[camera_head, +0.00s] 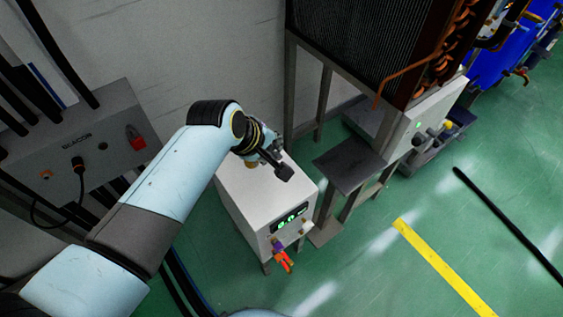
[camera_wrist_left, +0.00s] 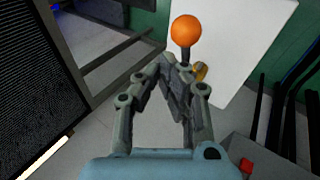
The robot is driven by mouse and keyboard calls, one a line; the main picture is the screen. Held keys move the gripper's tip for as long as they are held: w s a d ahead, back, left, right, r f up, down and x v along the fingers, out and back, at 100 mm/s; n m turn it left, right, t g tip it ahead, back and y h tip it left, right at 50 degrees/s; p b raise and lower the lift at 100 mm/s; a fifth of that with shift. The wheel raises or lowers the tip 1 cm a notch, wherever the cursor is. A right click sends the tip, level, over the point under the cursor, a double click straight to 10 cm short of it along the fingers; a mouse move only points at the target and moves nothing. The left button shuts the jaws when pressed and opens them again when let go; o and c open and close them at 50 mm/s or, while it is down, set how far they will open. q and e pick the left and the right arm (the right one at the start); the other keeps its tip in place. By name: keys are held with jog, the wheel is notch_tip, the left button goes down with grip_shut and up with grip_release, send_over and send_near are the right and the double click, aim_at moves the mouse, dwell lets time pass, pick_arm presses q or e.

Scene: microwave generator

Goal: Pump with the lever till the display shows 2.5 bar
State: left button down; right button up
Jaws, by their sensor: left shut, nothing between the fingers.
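A white box unit (camera_head: 245,200) stands on the floor in the middle of the head view. Its front carries a dark display (camera_head: 290,218) with green marks too small to read. In the left wrist view an orange ball knob (camera_wrist_left: 186,30) sits on a short black stem, the lever, just beyond the fingertips. A brass fitting (camera_wrist_left: 200,71) shows beside it. My left gripper (camera_head: 279,168) is over the top of the white box; it also shows in the wrist view (camera_wrist_left: 174,68), shut and empty. Whether the fingers touch the lever is unclear. My right gripper is not in view.
An orange-red and purple fitting (camera_head: 283,260) sticks out from the box front. A grey wall unit (camera_head: 85,150) with cables is at the left. A dark metal stand (camera_head: 352,165) and a finned machine (camera_head: 365,40) stand right of the box.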

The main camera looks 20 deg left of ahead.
pick_arm(q)
jog(key=shift+d+f, duration=0.1)
jog(key=shift+f, duration=0.15)
dwell(0.4)
jog(key=shift+s+f, duration=0.1)
jog(key=shift+f, duration=0.05)
